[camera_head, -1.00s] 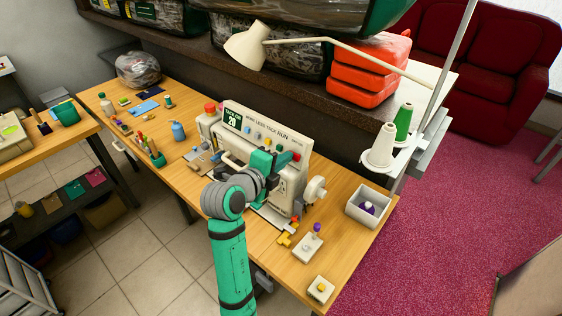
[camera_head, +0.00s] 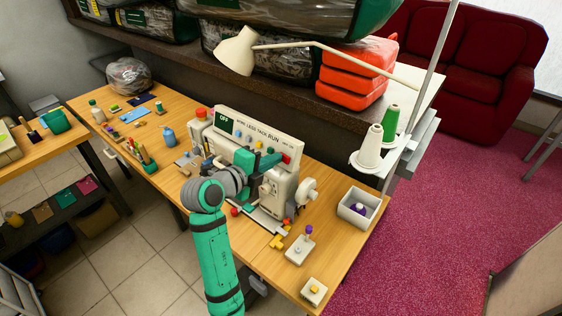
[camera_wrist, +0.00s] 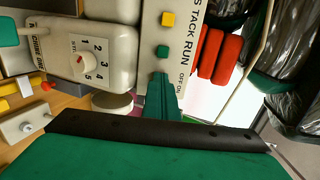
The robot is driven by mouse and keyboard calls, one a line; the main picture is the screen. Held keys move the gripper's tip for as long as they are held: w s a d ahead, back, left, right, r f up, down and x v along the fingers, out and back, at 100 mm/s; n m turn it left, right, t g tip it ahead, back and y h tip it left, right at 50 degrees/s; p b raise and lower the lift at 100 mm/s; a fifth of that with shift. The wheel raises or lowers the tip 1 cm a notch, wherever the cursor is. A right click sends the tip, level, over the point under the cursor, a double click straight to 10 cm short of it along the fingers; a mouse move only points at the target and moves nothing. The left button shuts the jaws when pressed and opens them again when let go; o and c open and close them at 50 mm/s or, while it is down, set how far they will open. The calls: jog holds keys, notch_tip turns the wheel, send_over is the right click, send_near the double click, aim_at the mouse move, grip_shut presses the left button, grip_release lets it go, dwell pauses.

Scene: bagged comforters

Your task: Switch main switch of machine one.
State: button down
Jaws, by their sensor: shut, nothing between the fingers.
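The cream sewing machine (camera_head: 287,190) stands on the wooden table, with a long labelled panel (camera_head: 258,130) along its top. The small green display (camera_head: 224,122) at the panel's left end reads OFF. My gripper (camera_head: 276,158) is shut and empty, its teal fingertips against or just in front of the panel's right end, beside a red button (camera_head: 287,159). In the wrist view my gripper (camera_wrist: 163,82) lies at the panel (camera_wrist: 186,48), right by the OFF/ON label. The fingers hide the switch there, and I cannot tell whether they touch it. A dial (camera_wrist: 86,62) numbered 1 to 5 shows nearby.
Thread cones (camera_head: 368,150) stand behind. A lamp (camera_head: 235,52) and red cases (camera_head: 352,84) are on the shelf above.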

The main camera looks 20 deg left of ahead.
jog(key=shift+w+d+f, duration=0.15)
jog(key=shift+d+f, duration=0.1)
jog(key=shift+d, duration=0.05)
jog(key=shift+d+f, duration=0.1)
jog(key=shift+d, duration=0.85)
jog(key=shift+s+a, duration=0.2)
jog(key=shift+a, duration=0.05)
jog(key=v, duration=1.4)
jog(key=shift+a, duration=0.35)
jog(key=shift+s, duration=0.1)
